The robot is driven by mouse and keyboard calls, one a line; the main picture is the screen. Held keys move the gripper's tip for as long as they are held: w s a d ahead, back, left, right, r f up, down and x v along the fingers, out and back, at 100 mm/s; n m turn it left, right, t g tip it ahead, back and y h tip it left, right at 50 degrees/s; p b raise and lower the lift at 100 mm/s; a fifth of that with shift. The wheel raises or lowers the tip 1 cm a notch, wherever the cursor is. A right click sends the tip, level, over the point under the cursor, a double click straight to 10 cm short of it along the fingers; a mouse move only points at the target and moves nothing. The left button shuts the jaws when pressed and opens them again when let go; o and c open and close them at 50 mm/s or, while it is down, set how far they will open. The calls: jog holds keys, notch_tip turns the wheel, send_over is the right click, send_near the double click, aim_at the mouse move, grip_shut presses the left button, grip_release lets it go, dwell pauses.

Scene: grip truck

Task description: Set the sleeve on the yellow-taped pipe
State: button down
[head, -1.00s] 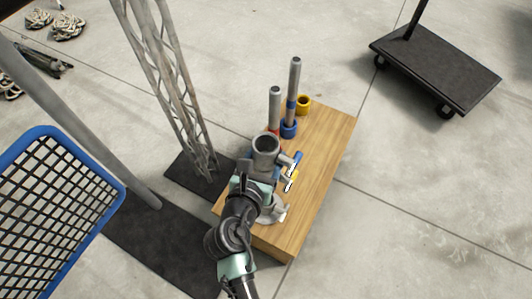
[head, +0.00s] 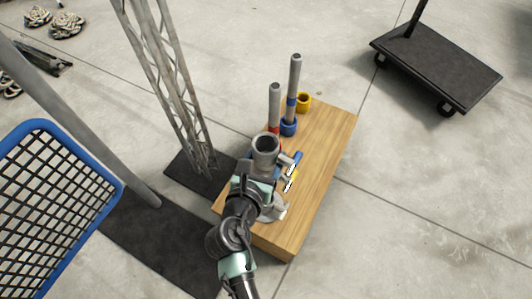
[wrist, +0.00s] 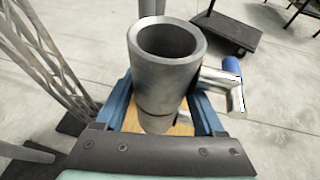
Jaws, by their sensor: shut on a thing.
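A grey hollow sleeve (head: 265,143) stands upright in my gripper; it fills the middle of the wrist view (wrist: 165,75). My gripper (wrist: 163,110) is shut on it, with blue fingers on both sides. A metal side arm with a blue end (wrist: 230,85) shows right of the sleeve. The sleeve's bore is dark, and I cannot tell whether a pipe is inside. I cannot make out a yellow-taped pipe.
A red-taped pipe (head: 274,100) and a blue-taped pipe (head: 294,75) stand on the wooden top (head: 325,140). A blue ring (head: 288,127) circles the blue-taped pipe's foot; a yellow ring (head: 303,101) lies behind. A lattice mast (head: 168,75) rises left. The wooden top's right side is clear.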

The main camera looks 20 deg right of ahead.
aim_at(266, 167)
jog(key=shift+f+b, duration=1.15)
jog(key=shift+f, duration=0.8)
jog(key=shift+f, duration=0.35)
jog(key=shift+c, duration=1.2)
grip_release()
jog(key=shift+o, duration=1.2)
jog(key=shift+s+f, duration=0.1)
jog(key=shift+f, duration=0.05)
jog(key=p+v, duration=0.3)
jog(key=v, duration=1)
jog(key=shift+p, duration=0.35)
